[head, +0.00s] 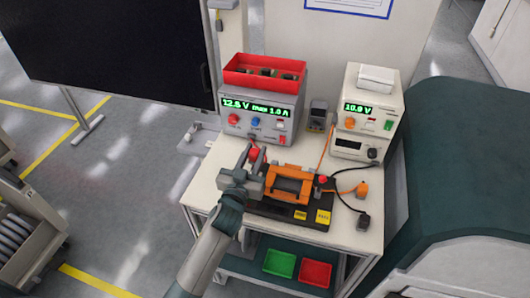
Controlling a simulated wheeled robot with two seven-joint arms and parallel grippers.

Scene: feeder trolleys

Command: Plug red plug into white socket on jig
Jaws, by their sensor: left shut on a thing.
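My left gripper (255,169) reaches in from the bottom, at the left end of the jig. It is shut on a red plug (254,154), which shows at its fingertips above the table, in front of the power supply. The jig is a black base (275,211) with an orange frame (291,184) and yellow labels on its front. The white socket cannot be made out; the gripper covers the jig's left end. Whether the plug touches the jig cannot be told. My right gripper is out of view.
A grey power supply (261,121) carries a red bin (265,68). A white instrument (350,128) stands at the back right. An orange plug (362,190) and a black plug (363,221) lie at the right. Green (279,263) and red (315,272) trays sit on the lower shelf.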

